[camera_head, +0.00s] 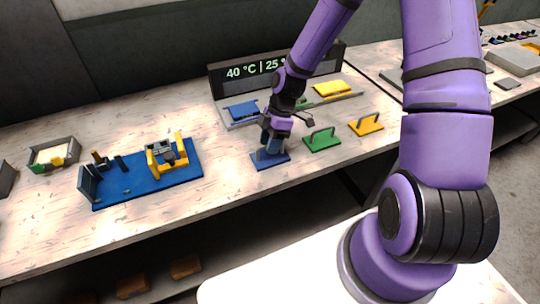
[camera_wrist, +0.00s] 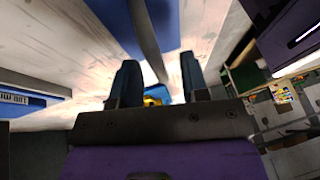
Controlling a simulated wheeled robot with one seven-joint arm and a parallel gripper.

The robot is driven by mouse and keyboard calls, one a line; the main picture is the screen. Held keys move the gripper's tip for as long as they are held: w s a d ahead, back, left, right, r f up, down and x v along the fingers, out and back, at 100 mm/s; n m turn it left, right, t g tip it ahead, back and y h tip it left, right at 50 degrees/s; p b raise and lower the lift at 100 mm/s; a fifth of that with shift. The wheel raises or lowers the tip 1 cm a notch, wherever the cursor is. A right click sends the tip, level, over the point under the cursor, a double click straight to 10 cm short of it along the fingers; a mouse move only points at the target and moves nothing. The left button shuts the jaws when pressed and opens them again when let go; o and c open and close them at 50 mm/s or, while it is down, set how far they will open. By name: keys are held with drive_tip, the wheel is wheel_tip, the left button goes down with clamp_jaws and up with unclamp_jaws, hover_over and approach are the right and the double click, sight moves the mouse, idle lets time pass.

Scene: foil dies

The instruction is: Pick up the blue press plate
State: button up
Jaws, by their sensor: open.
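The blue press plate (camera_head: 283,158) lies flat on the bench in the head view, in front of the display station. My gripper (camera_head: 268,147) is right above it, pointing down, with the fingers low over the plate and hiding most of its handle. In the wrist view my gripper (camera_wrist: 158,62) shows two dark fingers standing apart. A grey bar, perhaps the handle (camera_wrist: 148,42), runs toward the gap between them, with a blue surface beside it. I cannot tell whether the fingers touch the handle.
A green press plate (camera_head: 323,141) and a yellow press plate (camera_head: 367,126) lie to the right. Behind stands a station with a display (camera_head: 250,72) and coloured dies. A blue fixture board (camera_head: 125,187) is at the left. Bare bench lies in front of the plates.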

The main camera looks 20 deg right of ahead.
drive_tip(key=shift+x, duration=0.75)
drive_tip(key=shift+c, duration=0.4)
clamp_jaws()
drive_tip(key=shift+w+r, duration=0.1)
